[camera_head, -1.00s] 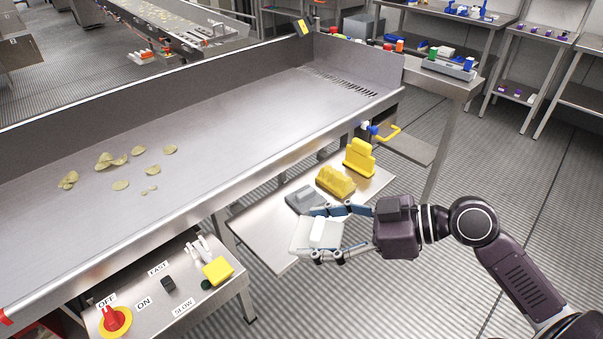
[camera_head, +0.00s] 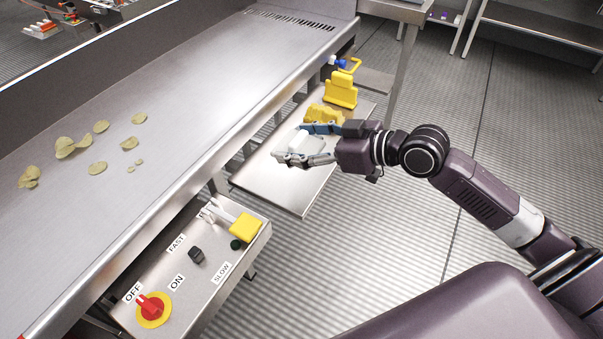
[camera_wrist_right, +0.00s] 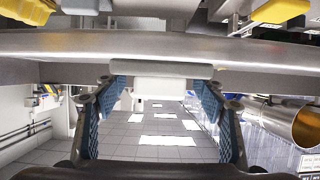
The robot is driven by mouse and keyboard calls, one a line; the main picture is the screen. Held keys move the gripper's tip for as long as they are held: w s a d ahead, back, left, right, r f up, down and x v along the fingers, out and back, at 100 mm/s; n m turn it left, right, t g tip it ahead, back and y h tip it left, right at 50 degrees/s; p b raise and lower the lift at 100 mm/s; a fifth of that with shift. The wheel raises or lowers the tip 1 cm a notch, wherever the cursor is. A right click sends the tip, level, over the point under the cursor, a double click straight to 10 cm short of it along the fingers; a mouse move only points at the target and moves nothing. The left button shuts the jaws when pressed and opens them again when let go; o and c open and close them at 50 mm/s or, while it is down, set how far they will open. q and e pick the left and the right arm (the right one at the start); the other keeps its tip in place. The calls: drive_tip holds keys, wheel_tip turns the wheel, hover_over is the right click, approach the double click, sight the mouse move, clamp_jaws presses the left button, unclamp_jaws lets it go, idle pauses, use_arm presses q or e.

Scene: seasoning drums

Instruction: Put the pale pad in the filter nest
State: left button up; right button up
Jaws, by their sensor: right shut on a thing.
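The pale pad (camera_head: 300,143), a whitish block with a raised grip, is held between the fingers of my right gripper (camera_head: 318,144). In the head view it appears over the low metal shelf, near the yellow pieces. In the right wrist view the pad (camera_wrist_right: 173,88) sits between the blue-lined fingertips (camera_wrist_right: 165,95), its broad side across their ends. The filter nest cannot be made out clearly; the hand and pad cover that part of the shelf. My left gripper is not in view.
A yellow block (camera_head: 322,115) and an upright yellow piece (camera_head: 341,90) stand just beyond my gripper on the shelf (camera_head: 278,184). The long conveyor tray (camera_head: 190,90) with chips runs alongside. A control box (camera_head: 200,270) stands at front left. The floor at right is clear.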

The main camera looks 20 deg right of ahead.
hover_over(299, 187)
wheel_tip(299, 187, down, 8)
drive_tip(key=shift+r, duration=0.15)
drive_tip(key=shift+f, duration=0.25)
wheel_tip(299, 187, down, 4)
drive_tip(key=shift+f+b, duration=0.15)
drive_tip(key=shift+b, duration=0.4)
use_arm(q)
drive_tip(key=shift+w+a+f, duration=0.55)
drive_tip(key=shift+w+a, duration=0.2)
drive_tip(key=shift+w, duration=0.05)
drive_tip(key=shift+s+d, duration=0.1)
use_arm(e)
drive_tip(key=shift+f, duration=0.25)
drive_tip(key=o, duration=1)
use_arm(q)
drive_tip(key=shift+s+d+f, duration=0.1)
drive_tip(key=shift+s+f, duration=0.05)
use_arm(e)
drive_tip(key=shift+o, duration=0.2)
